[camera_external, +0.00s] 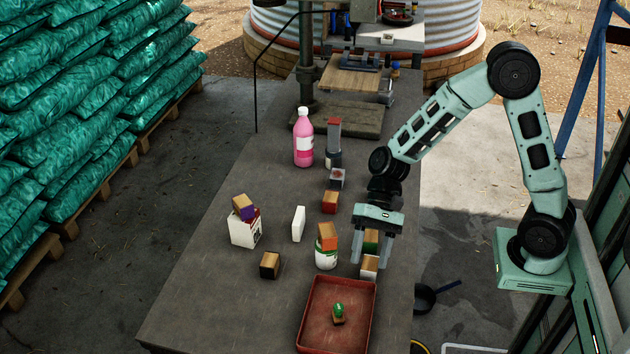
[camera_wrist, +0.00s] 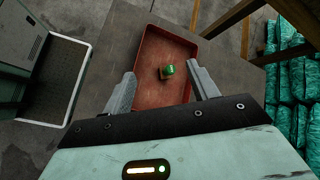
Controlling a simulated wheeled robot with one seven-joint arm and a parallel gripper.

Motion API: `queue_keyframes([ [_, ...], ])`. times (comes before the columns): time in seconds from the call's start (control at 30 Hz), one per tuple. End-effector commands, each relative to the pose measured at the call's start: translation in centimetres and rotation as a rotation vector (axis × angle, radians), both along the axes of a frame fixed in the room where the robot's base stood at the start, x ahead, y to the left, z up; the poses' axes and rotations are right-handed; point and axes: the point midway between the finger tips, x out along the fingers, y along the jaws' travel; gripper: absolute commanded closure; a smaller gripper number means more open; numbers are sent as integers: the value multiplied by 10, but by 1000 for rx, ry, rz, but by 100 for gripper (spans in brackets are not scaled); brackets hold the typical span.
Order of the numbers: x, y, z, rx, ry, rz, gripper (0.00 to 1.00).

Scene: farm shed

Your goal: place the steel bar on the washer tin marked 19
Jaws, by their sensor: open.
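My gripper (camera_external: 371,256) is open, fingers pointing down, above the right part of the table. A green and tan block (camera_external: 371,240) and a white and tan block (camera_external: 369,266) show between its fingers; whether they touch is unclear. In the wrist view the open fingers (camera_wrist: 163,85) have no held object between them. No piece is clearly the steel bar; a pale upright slab (camera_external: 298,224) stands mid-table. A white-green tin (camera_external: 326,260) has an orange-tan block (camera_external: 327,237) on top. A dark tin (camera_external: 333,160) has a grey, red-topped piece above it. No 19 is readable.
A red tray (camera_external: 308,325) at the front holds a green-topped object (camera_external: 338,313); the tray also shows in the wrist view (camera_wrist: 150,52). A pink bottle (camera_external: 303,140), white box (camera_external: 244,232), black-tan block (camera_external: 270,264) and red block (camera_external: 330,202) stand around.

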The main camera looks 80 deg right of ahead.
Motion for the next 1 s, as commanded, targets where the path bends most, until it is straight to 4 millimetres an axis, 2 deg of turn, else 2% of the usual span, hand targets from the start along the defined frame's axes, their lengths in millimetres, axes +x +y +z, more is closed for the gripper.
queue_keyframes([
  [0.03, -29, 27, 1, -76, -37, 151, 41],
  [0.13, -84, 57, -3, -220, -125, 445, 41],
  [0.2, -120, 70, -4, -314, -200, 648, 41],
  [0.3, -165, 77, -5, -432, -321, 928, 41],
  [0.4, -198, 78, -5, -525, -440, 1169, 41],
  [0.5, -219, 75, -5, -589, -542, 1350, 41],
  [0.63, -232, 72, -4, -634, -621, 1482, 41],
  [1.0, -235, 71, -3, -646, -643, 1519, 41],
])
